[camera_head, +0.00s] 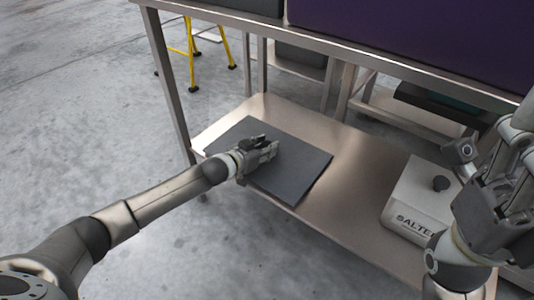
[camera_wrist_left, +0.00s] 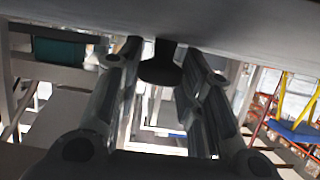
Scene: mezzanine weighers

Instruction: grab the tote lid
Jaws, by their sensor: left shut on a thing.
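The tote lid (camera_head: 303,176) is a flat dark grey panel on the lower steel shelf, left of the scale. In the left wrist view the lid (camera_wrist_left: 245,28) fills the top as a grey surface, with a dark round knob (camera_wrist_left: 160,66) on it between my fingers. My left gripper (camera_head: 268,150) is over the middle of the lid, shut on the knob. Its two fingers (camera_wrist_left: 163,85) show on either side of the knob. My right gripper (camera_head: 490,205) is at the right edge of the head view, in front of the scale; its fingertips are unclear.
A pale scale marked SALTER (camera_head: 405,195) with a dark knob stands on the shelf (camera_head: 350,190) at right. The upper tabletop edge (camera_head: 330,54) runs above, carrying a purple container (camera_head: 420,35). A table leg (camera_head: 170,85) stands at left. Yellow legs (camera_head: 190,45) stand behind.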

